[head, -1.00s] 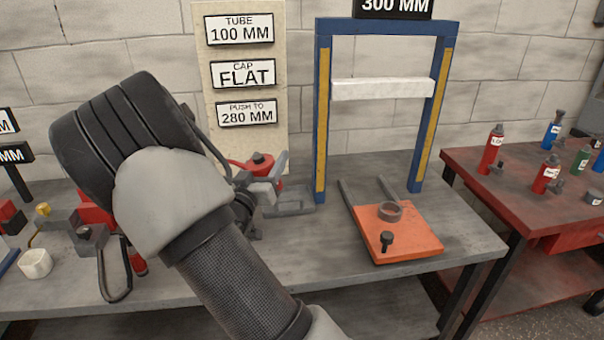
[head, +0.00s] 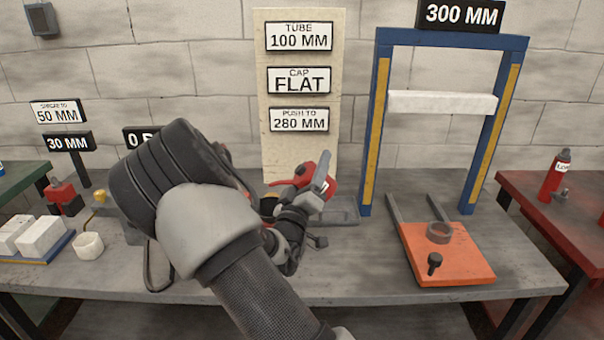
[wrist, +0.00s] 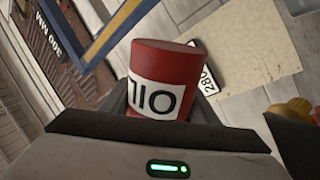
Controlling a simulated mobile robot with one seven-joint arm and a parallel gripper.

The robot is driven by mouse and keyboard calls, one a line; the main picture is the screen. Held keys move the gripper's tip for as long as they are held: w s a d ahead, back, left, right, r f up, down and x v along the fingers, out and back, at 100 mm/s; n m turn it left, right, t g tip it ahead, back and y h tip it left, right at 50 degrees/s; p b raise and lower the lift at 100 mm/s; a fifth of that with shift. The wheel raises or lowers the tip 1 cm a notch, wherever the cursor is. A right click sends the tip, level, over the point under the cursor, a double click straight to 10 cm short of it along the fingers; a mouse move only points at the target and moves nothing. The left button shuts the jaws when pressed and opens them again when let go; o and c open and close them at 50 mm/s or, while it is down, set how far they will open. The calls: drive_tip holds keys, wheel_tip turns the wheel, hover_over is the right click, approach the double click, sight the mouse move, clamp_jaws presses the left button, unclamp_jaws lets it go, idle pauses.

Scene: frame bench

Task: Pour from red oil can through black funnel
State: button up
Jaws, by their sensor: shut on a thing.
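The red oil can (head: 302,179) is held in my gripper (head: 321,184), above the middle of the grey bench. In the head view, a red spout-like part points left, and my gripper and wrist cover much of the can. In the wrist view, the can (wrist: 165,60) fills the middle, with a white label printed in black. My gripper is shut on it. I cannot make out the black funnel for sure in either view; my arm hides part of the bench.
A blue frame (head: 366,150) with a white crossbar (head: 442,102) stands right of my gripper. An orange plate (head: 447,262) carries a ring and a black knob. A white cup (head: 89,246) and white blocks (head: 38,236) sit at left. A red bench (head: 535,195) stands at right.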

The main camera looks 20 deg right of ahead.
idle(0.8)
drive_tip(key=shift+d+f+m+b, duration=0.1)
drive_tip(key=shift+f+m+b, duration=0.3)
drive_tip(key=shift+m, duration=0.2)
drive_tip(key=shift+f+m+g+b, duration=0.35)
drive_tip(key=shift+m+g+b, duration=0.05)
drive_tip(key=shift+m, duration=0.1)
drive_tip(key=shift+s+d+f+m+b, duration=0.1)
drive_tip(key=shift+f+m+b, duration=0.25)
drive_tip(key=shift+f+m, duration=0.05)
drive_tip(key=shift+f, duration=0.1)
drive_tip(key=shift+f+m+b, duration=0.2)
drive_tip(key=shift+m+b, duration=0.1)
drive_tip(key=shift+f+g+h, duration=0.1)
drive_tip(key=shift+g+h, duration=0.2)
drive_tip(key=shift+g, duration=0.1)
